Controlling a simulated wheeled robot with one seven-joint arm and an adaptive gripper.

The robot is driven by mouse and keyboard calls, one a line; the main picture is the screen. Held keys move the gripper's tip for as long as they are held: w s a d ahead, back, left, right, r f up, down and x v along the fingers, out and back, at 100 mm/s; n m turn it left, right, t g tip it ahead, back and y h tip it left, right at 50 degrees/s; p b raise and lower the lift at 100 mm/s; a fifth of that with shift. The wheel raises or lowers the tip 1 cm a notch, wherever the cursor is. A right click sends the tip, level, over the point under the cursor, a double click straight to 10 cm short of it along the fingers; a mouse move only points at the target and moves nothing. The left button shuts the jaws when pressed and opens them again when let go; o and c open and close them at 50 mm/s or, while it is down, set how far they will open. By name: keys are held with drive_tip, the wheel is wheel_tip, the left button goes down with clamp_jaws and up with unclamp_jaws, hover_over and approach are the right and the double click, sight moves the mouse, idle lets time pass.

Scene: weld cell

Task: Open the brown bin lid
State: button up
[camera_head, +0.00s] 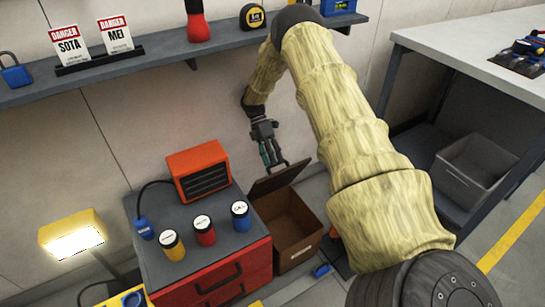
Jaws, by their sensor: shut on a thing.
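The brown bin (298,252) stands on the floor beside the red cabinet. Its dark lid (278,180) is raised and tilted up at the bin's back edge, and part of the bin's inside shows below it. My gripper (273,163) points down behind and above the bin, with its fingers at the lid's upper edge, shut on the lid. The exact contact at the fingertips is too small to make out.
A red-drawer cabinet (234,277) stands close left of the bin, with an orange heater-like box (199,170) and several small cans on top. A wall shelf (150,62) runs above. A workbench (470,70) with a grey bin (474,170) below it is at right.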

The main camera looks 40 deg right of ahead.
drive_tip(key=shift+d, duration=0.1)
drive_tip(key=shift+s+d, duration=0.1)
idle(0.5)
drive_tip(key=shift+s, duration=0.15)
